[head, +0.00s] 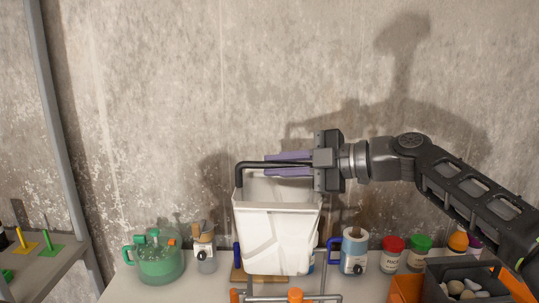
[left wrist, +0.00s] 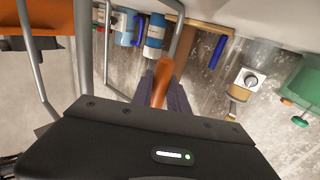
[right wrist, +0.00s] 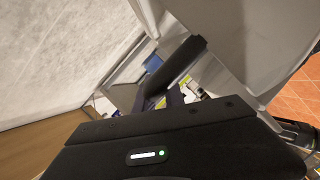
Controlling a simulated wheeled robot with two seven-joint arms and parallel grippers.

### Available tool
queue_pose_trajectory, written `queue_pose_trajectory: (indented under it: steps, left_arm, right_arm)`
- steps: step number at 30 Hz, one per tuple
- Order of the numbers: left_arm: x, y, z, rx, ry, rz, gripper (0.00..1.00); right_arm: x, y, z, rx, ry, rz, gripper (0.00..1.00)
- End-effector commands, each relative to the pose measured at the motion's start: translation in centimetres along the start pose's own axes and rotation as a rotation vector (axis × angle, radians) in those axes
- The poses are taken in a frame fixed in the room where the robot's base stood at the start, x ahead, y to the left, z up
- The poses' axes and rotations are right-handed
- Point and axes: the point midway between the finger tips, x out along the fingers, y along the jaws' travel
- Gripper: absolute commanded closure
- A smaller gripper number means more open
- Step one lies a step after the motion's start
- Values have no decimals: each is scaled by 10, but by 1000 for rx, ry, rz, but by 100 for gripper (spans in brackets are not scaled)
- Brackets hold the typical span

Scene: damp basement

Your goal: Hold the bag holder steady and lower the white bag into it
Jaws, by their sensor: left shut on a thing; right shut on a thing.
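The white bag (head: 275,238) hangs upright from its black handle (head: 239,172) near the middle of the head view. My right gripper (head: 288,164) is shut on that handle; the handle (right wrist: 172,68) and part of the bag (right wrist: 218,55) also show in the right wrist view. The bag holder, a grey tube frame (head: 325,268) with orange parts, is at the bottom of the head view, mostly cut off. My left gripper (left wrist: 163,85) is shut on an orange part of the holder and is outside the head view. The bag's lower edge appears just behind the frame's front tube; its height over the holder is unclear.
A blue-white container (head: 354,252), a red-lidded jar (head: 391,255) and a green-lidded jar (head: 418,254) stand right. An orange-and-black toolbox (head: 408,289) is at lower right. The wall is behind.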

Motion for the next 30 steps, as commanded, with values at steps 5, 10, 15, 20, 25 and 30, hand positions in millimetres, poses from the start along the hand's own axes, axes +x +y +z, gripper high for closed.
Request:
queue_pose_trajectory:
  steps: [5, 10, 15, 20, 25, 30]
  left_arm:
    - [0, 0, 0, 0, 0, -1, 100]
    - [0, 0, 0, 0, 0, -1, 100]
    - [0, 0, 0, 0, 0, -1, 100]
    - [0, 0, 0, 0, 0, 0, 100]
    - [0, 0, 0, 0, 0, 0, 100]
    - [0, 0, 0, 0, 0, 0, 100]
  right_arm:
    - [-29, 7, 1, -13, 51, -28, 100]
    - [-35, 8, 0, -15, 59, -37, 100]
    - [-34, 8, 0, -15, 58, -38, 100]
    - [-35, 8, 0, -16, 58, -37, 100]
    - [-34, 2, 3, -15, 60, -39, 100]
    - [-31, -8, 10, -15, 58, -38, 100]
